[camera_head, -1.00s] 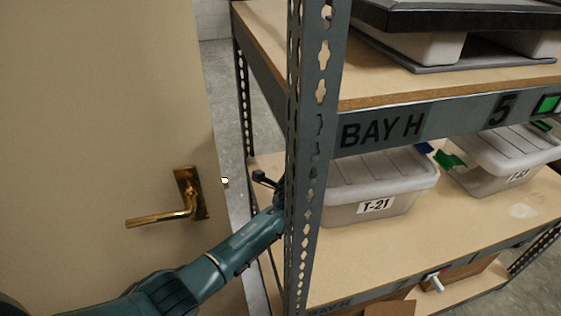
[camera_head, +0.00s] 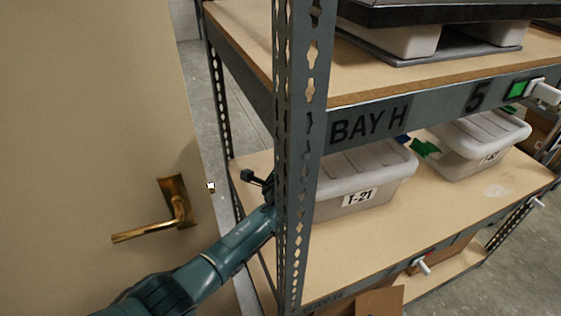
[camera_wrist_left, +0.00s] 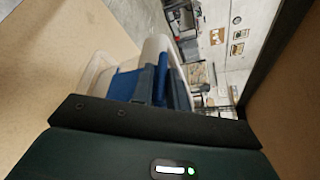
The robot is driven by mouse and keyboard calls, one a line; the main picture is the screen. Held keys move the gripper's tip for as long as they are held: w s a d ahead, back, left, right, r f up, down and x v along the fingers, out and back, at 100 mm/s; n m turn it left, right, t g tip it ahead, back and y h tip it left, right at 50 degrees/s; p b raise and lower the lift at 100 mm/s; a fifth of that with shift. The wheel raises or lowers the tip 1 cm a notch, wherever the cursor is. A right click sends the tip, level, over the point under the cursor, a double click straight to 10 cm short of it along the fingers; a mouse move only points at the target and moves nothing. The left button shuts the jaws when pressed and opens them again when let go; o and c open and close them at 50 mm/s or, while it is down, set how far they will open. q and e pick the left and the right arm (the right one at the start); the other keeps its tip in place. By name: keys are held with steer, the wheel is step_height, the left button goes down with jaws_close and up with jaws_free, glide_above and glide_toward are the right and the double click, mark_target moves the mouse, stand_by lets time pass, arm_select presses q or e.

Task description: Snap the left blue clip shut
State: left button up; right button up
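A translucent grey-white lidded bin marked T-21 (camera_head: 358,198) stands on the middle shelf. In the left wrist view its pale end (camera_wrist_left: 97,72) shows, with a blue clip (camera_wrist_left: 125,85) on it; the blue parts overlap, so I cannot tell the clip's angle. In the head view a blue piece (camera_head: 402,140) shows at the bin's far right corner. My left arm reaches behind the shelf post to the bin's left end. Dark parts of my left gripper (camera_head: 257,179) show beside the post; its fingertips are hidden. My right gripper is out of view.
The perforated shelf post (camera_head: 297,150) stands close to my left arm. A door with a brass handle (camera_head: 172,210) is at left. A second bin (camera_head: 480,145) with a green clip (camera_head: 425,149) stands to the right. Bare shelf board (camera_head: 400,240) lies in front of the bins.

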arm_select(q)
steer(key=o, duration=0.3)
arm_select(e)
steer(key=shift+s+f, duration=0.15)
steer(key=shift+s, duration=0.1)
arm_select(q)
steer(key=shift+o, duration=0.2)
step_height(320, 180, up, 10)
steer(key=p, duration=0.3)
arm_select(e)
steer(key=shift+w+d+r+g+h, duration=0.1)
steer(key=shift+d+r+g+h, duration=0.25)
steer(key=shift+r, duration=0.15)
